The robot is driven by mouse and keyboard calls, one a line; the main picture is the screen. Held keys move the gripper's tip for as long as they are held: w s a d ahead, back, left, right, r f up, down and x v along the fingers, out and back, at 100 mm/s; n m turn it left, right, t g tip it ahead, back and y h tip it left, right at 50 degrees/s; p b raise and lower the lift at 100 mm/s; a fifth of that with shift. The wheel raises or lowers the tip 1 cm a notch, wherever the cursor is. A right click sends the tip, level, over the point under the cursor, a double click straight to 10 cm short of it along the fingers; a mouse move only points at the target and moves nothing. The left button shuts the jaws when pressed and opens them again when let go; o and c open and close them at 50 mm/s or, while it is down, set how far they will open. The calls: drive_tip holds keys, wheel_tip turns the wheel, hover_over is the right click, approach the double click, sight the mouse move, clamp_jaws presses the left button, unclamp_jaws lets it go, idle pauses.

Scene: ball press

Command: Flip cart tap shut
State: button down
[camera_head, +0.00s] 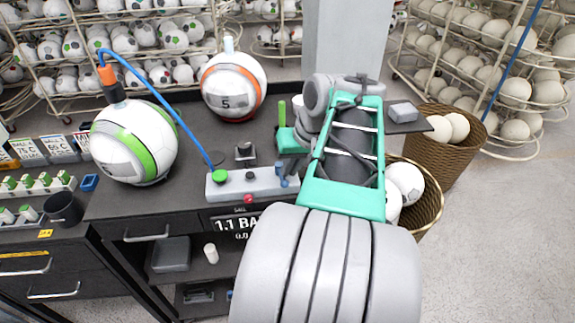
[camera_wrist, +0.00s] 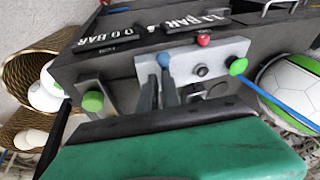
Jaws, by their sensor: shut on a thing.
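The cart tap is a blue lever (camera_head: 283,170) at the right end of the light grey control block (camera_head: 240,183) on the cart's front edge. In the wrist view the blue lever (camera_wrist: 166,64) stands against the grey block (camera_wrist: 195,65), its lower part between my dark fingers. My gripper (camera_wrist: 176,96) is shut on the lever. In the head view my teal and grey gripper (camera_head: 288,150) reaches in from the right, and its fingertips are partly hidden. The block also has a green knob (camera_head: 219,176) and a red button (camera_head: 249,198).
A blue hose (camera_head: 165,105) runs from the block to a green-striped ball (camera_head: 134,143). An orange-striped ball (camera_head: 232,87) stands behind. A display reading 1.1 BAR (camera_head: 236,224) is below the block. Wicker baskets (camera_head: 440,158) with balls stand right of the cart.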

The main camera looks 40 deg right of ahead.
drive_tip(key=d+p+v, duration=0.1)
drive_tip(key=p+v, duration=0.4)
drive_tip(key=v, duration=0.8)
drive_tip(key=shift+d+r+p, duration=0.3)
drive_tip(key=shift+d, duration=0.1)
